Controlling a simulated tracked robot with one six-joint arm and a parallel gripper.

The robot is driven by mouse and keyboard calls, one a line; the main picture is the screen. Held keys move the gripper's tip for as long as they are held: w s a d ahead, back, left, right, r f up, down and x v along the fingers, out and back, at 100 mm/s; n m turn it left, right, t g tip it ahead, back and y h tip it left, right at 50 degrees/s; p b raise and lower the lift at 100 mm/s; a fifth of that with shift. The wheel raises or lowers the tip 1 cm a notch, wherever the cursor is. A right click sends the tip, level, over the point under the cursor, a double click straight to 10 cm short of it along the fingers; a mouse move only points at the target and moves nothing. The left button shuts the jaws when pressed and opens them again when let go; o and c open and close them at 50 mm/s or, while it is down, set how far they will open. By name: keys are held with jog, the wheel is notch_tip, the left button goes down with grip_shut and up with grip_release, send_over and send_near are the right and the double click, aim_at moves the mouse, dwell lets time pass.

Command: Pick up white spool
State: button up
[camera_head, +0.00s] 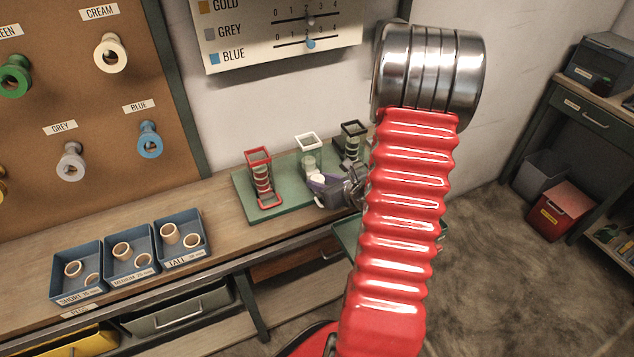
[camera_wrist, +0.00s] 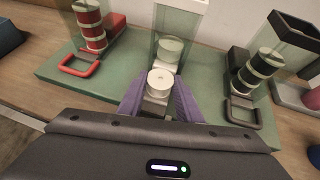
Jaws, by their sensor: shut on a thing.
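The white spool (camera_wrist: 160,81) stands upright between the two purple fingers of my gripper (camera_wrist: 158,92) in the wrist view. The fingers are shut on it from both sides, and its round top with a small centre hole faces up. It also shows in the head view (camera_head: 317,180) as a small pale shape at my gripper (camera_head: 322,184). Just behind it stands the white-framed holder (camera_wrist: 181,19) with a pale banded cylinder (camera_wrist: 172,50) in it. The spool's lower part is partly hidden by the gripper, so I cannot tell whether it touches the board.
A red holder (camera_wrist: 93,35) and a black holder (camera_wrist: 240,85) flank the white one on a green board (camera_wrist: 62,70). Blue trays of rings (camera_head: 130,255) sit at the bench's left. Coloured spools hang on the brown pegboard (camera_head: 100,100). My red arm hides the bench's right end.

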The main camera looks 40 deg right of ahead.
jog(key=shift+c, duration=0.7)
jog(key=shift+r, duration=0.1)
notch_tip(320, 180, up, 18)
dwell(0.3)
dwell(0.5)
jog(key=w+a+f+n+y, duration=0.1)
jog(key=w+a+f, duration=0.1)
jog(key=a, duration=0.8)
jog(key=w+a+f+n+y, duration=0.2)
jog(key=w+a, duration=0.3)
jog(key=a, duration=0.6)
jog(key=w+a+f+n+y, duration=0.1)
jog(key=w+a+f, duration=0.2)
jog(key=a, duration=0.8)
jog(key=shift+w+a+g+y, duration=0.15)
jog(key=shift+w+g+y, duration=0.15)
jog(key=shift+w, duration=0.05)
